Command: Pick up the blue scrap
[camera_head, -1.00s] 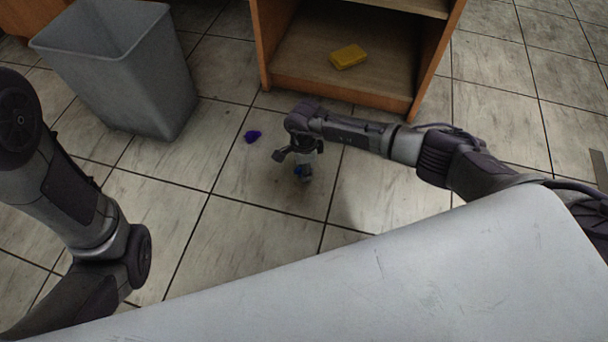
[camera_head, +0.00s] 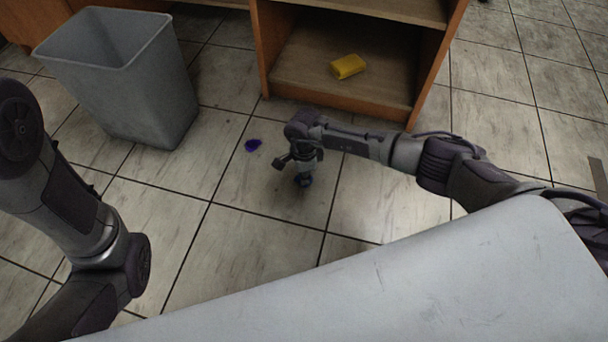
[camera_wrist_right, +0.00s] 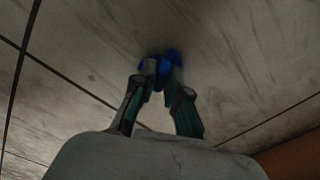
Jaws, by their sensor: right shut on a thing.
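The blue scrap (camera_wrist_right: 170,62) shows between and just beyond my right fingertips in the right wrist view. In the head view a bit of the blue scrap (camera_head: 304,180) shows at the tips of my right gripper (camera_head: 301,178), low over the floor tiles. My right gripper (camera_wrist_right: 160,72) is shut on the blue scrap. Whether the scrap still touches the floor I cannot tell. My left arm shows at the left edge of the head view, but its gripper is out of view.
A purple scrap (camera_head: 253,145) lies on the floor left of my right gripper. A grey bin (camera_head: 150,95) stands at the upper left. A wooden shelf unit (camera_head: 262,50) holds a yellow sponge-like block (camera_head: 347,66). The tiles left of the gripper are otherwise clear.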

